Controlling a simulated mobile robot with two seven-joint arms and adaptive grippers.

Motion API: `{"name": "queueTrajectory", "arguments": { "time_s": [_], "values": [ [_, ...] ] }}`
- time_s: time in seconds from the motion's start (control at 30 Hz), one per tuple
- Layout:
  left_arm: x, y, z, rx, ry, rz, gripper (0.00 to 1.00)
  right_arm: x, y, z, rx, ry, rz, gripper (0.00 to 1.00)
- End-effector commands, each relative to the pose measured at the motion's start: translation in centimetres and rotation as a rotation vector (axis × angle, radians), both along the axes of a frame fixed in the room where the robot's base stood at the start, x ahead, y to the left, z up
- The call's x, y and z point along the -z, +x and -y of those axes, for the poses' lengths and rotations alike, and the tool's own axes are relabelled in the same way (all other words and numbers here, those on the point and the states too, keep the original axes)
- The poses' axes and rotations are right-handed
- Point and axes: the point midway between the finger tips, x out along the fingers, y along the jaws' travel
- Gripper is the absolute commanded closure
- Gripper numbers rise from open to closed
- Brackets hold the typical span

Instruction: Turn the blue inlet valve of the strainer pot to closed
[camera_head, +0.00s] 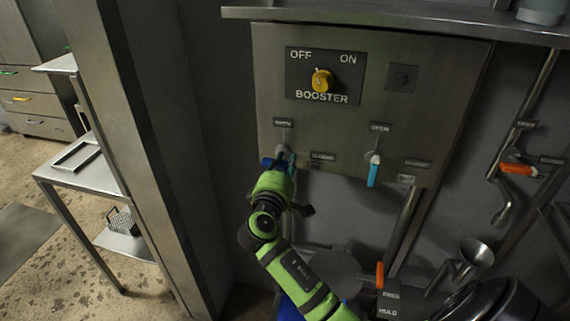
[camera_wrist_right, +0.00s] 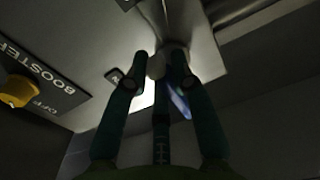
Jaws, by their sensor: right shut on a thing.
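My right gripper (camera_head: 280,162) is at the left valve on the lower part of the steel panel, its arm rising from below. It is shut on that valve's blue handle (camera_wrist_right: 180,100), mostly hidden by the fingers in the head view. In the right wrist view, the gripper (camera_wrist_right: 163,88) has its teal fingers on both sides of the valve's hub and handle. A second blue valve handle (camera_head: 373,171) hangs straight down at the panel's right, apart from my gripper. Small label plates sit above and to the right of both valves. My left gripper is not in view.
The panel (camera_head: 350,135) carries a yellow booster knob (camera_head: 322,80). Orange handles (camera_head: 518,169) are on pipework at right, with another (camera_head: 380,274) below. A steel funnel (camera_head: 475,253) stands at lower right. A steel post (camera_head: 140,150) and side table (camera_head: 90,178) are at left.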

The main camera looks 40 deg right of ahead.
Motion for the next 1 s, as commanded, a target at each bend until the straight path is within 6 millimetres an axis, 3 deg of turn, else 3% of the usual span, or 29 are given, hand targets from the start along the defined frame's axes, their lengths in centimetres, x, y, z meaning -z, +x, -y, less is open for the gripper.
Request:
{"name": "queueTrajectory", "arguments": {
  "time_s": [0.03, 0.07, 0.1, 0.57, 1.0],
  "values": [
    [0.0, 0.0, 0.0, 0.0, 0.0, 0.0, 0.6, 0.0, 0.0, 0.0, 0.0, 0.004, 0.003, 1.0],
    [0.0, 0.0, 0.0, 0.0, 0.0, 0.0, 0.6, 0.0, 0.0, 0.0, 0.0, 0.003, 0.002, 0.68],
    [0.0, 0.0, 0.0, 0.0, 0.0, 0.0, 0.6, 0.0, 0.0, 0.0, 0.0, 0.003, 0.002, 0.52],
    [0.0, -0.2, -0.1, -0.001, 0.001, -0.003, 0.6, 0.1, -0.6, -0.8, -0.002, 0.002, 0.001, 0.51],
    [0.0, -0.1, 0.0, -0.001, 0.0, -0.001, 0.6, 0.1, -6.2, -7.3, -0.001, 0.006, 0.0, 0.51]
  ]
}}
